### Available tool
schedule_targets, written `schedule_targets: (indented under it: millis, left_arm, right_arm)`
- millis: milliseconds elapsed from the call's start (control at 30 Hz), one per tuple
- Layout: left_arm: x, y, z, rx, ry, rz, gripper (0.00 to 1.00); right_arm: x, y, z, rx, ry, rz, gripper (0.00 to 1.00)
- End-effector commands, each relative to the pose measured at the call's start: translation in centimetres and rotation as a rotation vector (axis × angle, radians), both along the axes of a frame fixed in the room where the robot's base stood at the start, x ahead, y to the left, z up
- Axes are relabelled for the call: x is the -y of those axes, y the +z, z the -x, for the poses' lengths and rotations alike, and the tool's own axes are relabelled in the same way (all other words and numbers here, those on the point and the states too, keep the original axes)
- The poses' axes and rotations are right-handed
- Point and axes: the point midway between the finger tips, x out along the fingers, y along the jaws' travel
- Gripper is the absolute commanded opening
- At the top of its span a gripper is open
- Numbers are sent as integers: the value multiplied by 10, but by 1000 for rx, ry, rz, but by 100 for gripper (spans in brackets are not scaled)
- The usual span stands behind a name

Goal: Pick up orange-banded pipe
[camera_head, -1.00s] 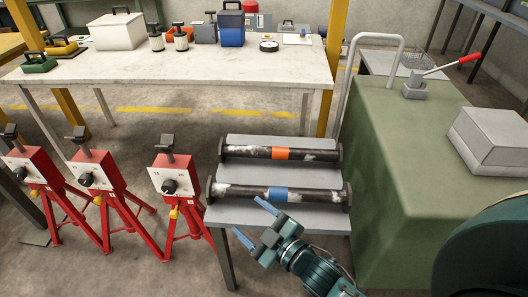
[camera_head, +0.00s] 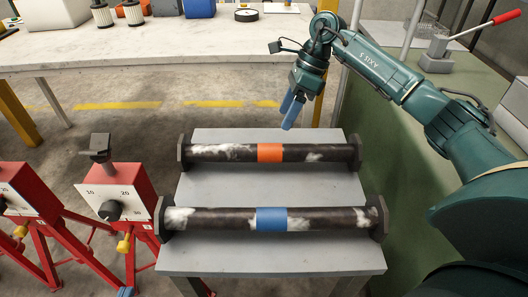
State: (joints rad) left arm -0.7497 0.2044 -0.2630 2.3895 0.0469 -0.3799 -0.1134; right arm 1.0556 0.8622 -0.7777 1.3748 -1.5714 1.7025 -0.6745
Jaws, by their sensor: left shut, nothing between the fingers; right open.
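The orange-banded pipe (camera_head: 225,153) is a dark, scuffed spool with a flange at each end and an orange band (camera_head: 270,153) at its middle. It lies crosswise on the far part of a small grey table (camera_head: 270,258). My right gripper (camera_head: 290,112) is open and empty, above and behind the pipe's orange band, with its blue fingers pointing down; it appears apart from the pipe. Only the blue fingertips of my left gripper (camera_head: 125,292) show at the bottom edge; they are shut and empty, left of the small table.
A similar blue-banded pipe (camera_head: 330,219) lies parallel, nearer me. Red stands (camera_head: 120,190) are at left. A green bench (camera_head: 410,215) is close at right. A long worktable (camera_head: 150,48) with containers stands behind, with open floor between.

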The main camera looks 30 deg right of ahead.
Motion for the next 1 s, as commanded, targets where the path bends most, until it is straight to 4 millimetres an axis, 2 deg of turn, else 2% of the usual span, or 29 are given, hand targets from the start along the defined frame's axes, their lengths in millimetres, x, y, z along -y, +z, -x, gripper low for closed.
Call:
schedule_targets:
  millis: [100, 300, 567, 833, 1000]
  left_arm:
    - [2, -5, -1, 1, -7, -8, 0]
    - [3, -10, -2, -1, -18, -23, 0]
    - [4, -13, -2, -3, -23, -30, 0]
    - [5, -17, -5, 27, -21, -35, 0]
    - [6, -13, -8, 59, -22, -31, 0]
  right_arm:
    - [-9, -22, 1, -5, 4, 1, 68]
    - [-25, -53, 0, -3, 2, -2, 68]
    - [-32, -69, 0, -1, 0, -3, 68]
    - [-44, -104, 2, -4, 2, -5, 68]
    - [-49, -114, 1, 0, 0, -3, 68]
